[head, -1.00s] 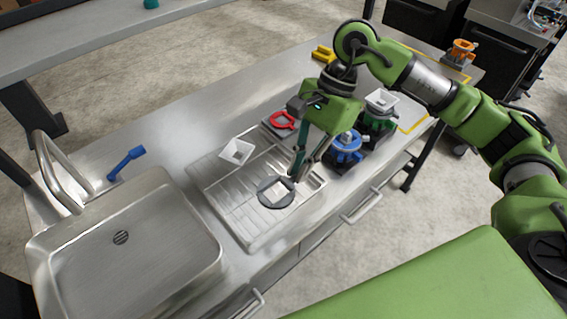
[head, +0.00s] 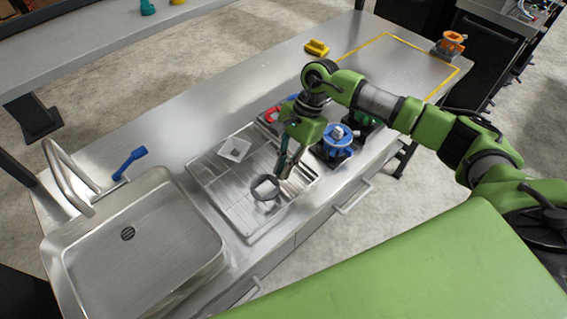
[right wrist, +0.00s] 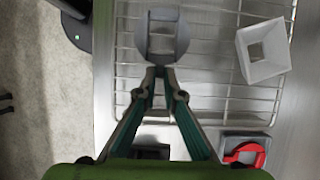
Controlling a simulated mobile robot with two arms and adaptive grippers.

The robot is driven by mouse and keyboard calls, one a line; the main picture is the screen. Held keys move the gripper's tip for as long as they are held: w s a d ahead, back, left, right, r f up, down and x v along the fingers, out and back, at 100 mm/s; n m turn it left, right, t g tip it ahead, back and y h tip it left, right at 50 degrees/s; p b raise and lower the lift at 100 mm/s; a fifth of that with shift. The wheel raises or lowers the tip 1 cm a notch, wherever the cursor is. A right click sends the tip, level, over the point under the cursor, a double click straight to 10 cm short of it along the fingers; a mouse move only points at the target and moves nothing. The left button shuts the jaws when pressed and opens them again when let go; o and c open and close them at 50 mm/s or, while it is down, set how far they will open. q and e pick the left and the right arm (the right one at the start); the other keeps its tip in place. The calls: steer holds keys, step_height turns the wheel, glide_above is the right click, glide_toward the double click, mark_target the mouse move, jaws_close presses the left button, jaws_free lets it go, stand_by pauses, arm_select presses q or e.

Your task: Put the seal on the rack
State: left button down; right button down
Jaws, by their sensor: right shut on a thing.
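The seal (head: 265,187) is a flat dark grey ring with a squarish opening. My right gripper (head: 283,174) is shut on its edge, and the right wrist view shows the seal (right wrist: 163,52) at the fingertips (right wrist: 158,72). The wire rack (head: 222,192) lies on the metal counter beside the sink, and its bars (right wrist: 215,104) show behind the seal in the right wrist view. The seal is over the rack; I cannot tell whether it touches the wires. My left gripper is out of view.
A white square funnel (head: 234,150) sits on the rack near its far left side. A red ring-shaped part (right wrist: 245,152), a blue dispenser (head: 336,145) and a partly hidden green dispenser (head: 363,117) stand to the right. The sink (head: 130,240) is at left.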

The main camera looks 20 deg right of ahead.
steer(key=shift+f+b, duration=0.25)
steer(key=shift+b, duration=0.05)
steer(key=c, duration=2.2)
jaws_free()
steer(key=shift+r, duration=0.1)
steer(key=shift+o, duration=0.2)
steer(key=shift+r+p, duration=0.2)
steer(key=shift+p, duration=0.1)
steer(key=shift+w+d+r, duration=0.1)
steer(key=shift+w+r, duration=0.05)
steer(key=b+v, duration=0.5)
steer(key=v, duration=0.6)
steer(key=shift+r, duration=0.3)
